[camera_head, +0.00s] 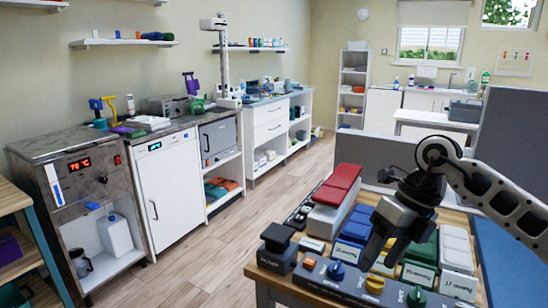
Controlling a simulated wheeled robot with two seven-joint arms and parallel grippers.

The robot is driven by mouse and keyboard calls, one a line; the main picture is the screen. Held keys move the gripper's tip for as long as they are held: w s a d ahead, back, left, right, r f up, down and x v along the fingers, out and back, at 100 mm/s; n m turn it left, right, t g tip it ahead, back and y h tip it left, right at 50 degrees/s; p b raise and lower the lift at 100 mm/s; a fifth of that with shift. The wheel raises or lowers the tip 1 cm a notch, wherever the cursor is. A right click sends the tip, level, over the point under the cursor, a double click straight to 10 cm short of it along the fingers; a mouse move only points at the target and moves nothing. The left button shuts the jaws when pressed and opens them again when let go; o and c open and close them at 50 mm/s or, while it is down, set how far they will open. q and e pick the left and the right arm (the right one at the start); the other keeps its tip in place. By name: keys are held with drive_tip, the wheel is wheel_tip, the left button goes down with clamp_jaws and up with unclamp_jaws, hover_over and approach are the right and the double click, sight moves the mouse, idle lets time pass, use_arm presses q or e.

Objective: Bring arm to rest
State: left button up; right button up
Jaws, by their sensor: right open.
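My right arm comes in from the right edge, and its dark gripper (380,247) hangs with its fingers pointing down over the wooden table (265,294). The gripper is open, and I see nothing held in it. It is above the rows of coloured, labelled boxes; how high above them I cannot tell. It hides part of the blue and yellow boxes behind it. My left gripper is not in view.
The table holds a red-topped box (337,186), green boxes (421,252), white boxes (457,248) and a dark panel with coloured knobs (345,284). A grey partition (377,154) stands behind. Counters line the left wall; the wooden floor (215,255) between is clear.

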drive_tip(key=s+a+m+y, duration=0.1)
drive_tip(key=s+a+y, duration=0.2)
drive_tip(key=a+y, duration=0.3)
drive_tip(key=s+a+m+g+y, duration=0.1)
drive_tip(key=s+a+y, duration=0.15)
drive_tip(key=a, duration=0.45)
drive_tip(key=s+a+m+y, duration=0.1)
drive_tip(key=s+a+y, duration=0.2)
drive_tip(key=a+y, duration=0.35)
drive_tip(key=w+d+f+m+t+h, duration=0.1)
drive_tip(key=d+f+m+t+h, duration=0.65)
drive_tip(key=m, duration=0.75)
drive_tip(key=w+d+f+m+t+h, duration=0.15)
drive_tip(key=f+m+t+h, duration=0.25)
drive_tip(key=m+t, duration=0.9)
drive_tip(key=s+d+f+m+g+h, duration=0.4)
drive_tip(key=s+f+m+g, duration=0.4)
drive_tip(key=s+f, duration=0.4)
drive_tip(key=shift+f, duration=0.3)
